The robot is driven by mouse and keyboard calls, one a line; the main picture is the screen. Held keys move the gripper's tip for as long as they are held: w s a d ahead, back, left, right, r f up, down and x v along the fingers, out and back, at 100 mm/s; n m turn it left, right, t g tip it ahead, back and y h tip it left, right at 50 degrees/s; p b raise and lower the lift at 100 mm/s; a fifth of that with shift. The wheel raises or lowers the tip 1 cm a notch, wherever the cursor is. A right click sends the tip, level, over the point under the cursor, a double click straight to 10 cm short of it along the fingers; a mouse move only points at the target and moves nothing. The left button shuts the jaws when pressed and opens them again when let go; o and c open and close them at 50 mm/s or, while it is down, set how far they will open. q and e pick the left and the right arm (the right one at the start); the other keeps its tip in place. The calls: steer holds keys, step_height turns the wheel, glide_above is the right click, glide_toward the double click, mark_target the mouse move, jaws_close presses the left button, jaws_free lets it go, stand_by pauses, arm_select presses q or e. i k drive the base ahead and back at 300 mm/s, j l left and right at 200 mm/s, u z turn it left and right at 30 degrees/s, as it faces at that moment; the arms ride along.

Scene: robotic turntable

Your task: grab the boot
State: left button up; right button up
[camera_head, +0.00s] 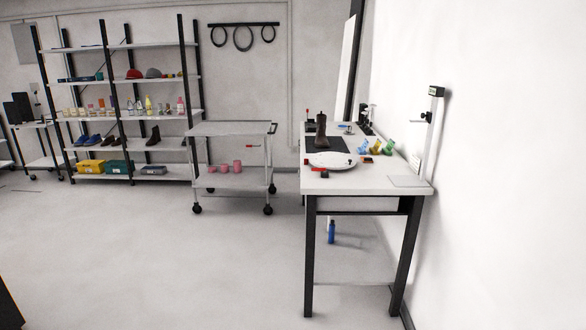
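A dark brown boot (321,131) stands upright on the tall white workbench (330,186), toward its far end. A round white turntable disc (332,160) lies just in front of it; I cannot tell whether the boot rests on the disc's far edge or on the dark mat (348,146) behind. Another dark boot (153,136) stands on the shelf rack at the left. Neither of my grippers is in view.
A grey wheeled cart (231,129) stands left of the bench, and a shelf rack (119,112) is at the back left. Small colored items (376,147) lie on the bench's right side. A blue bottle (331,231) stands beneath. The floor in front is clear.

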mark_target(321, 141)
steer(key=i+u, duration=0.2)
steer(key=i, duration=0.4)
steer(key=i+u, duration=0.15)
steer(key=i, duration=0.4)
steer(key=i+u, duration=0.2)
steer(key=i, duration=0.4)
steer(key=i+l+u, duration=0.2)
steer(key=i, duration=0.4)
steer(key=i+z, duration=0.15)
steer(key=i, duration=0.3)
steer(key=i+j+z, duration=0.1)
steer(key=i, duration=0.4)
steer(key=i+j+z, duration=0.15)
steer(key=i, duration=0.3)
steer(key=i+j+z, duration=0.1)
steer(key=i, duration=0.4)
